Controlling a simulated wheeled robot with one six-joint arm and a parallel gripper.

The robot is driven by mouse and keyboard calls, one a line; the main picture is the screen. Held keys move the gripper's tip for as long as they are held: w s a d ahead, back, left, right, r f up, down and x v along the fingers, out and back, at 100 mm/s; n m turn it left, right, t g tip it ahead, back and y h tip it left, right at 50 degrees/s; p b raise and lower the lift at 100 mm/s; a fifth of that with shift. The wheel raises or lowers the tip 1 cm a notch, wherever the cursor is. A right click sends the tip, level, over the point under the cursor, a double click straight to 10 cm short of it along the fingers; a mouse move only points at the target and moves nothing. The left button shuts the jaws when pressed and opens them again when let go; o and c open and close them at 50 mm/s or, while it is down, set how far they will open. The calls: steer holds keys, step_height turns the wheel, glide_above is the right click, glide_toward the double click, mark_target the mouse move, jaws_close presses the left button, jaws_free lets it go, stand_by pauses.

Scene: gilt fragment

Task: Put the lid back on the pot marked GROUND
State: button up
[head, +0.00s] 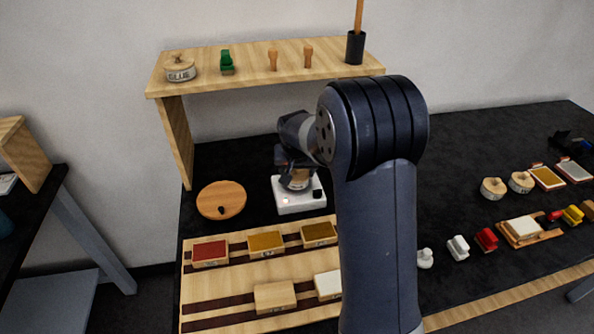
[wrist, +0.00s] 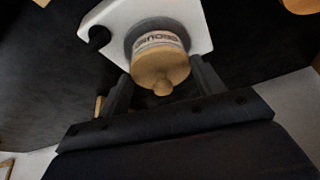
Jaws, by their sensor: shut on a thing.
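The pot marked GROUND (wrist: 160,41) stands on a white warmer (wrist: 195,15) with a dark knob. The pale wooden lid (wrist: 160,66) with a small round knob is at the pot's mouth in the wrist view. I cannot tell whether it is fully seated. My gripper (wrist: 163,72) is shut on the lid, one finger on each side. In the head view my gripper (head: 294,166) is above the white warmer (head: 300,201), and the pot there is largely hidden by my gripper.
A wooden shelf (head: 230,84) with a lidded GLUE pot (head: 180,72) stands behind. A round wooden board (head: 221,200) lies left of the warmer. In front is a wooden rack with coloured blocks (head: 267,243). Two lidded pots (head: 493,189) (head: 520,182) stand at right.

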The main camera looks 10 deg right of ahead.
steer(key=o, duration=1)
steer(key=shift+o, duration=0.7)
steer(key=shift+o, duration=0.7)
steer(key=shift+r+p, duration=2.25)
steer(key=shift+r, duration=1.3)
jaws_close()
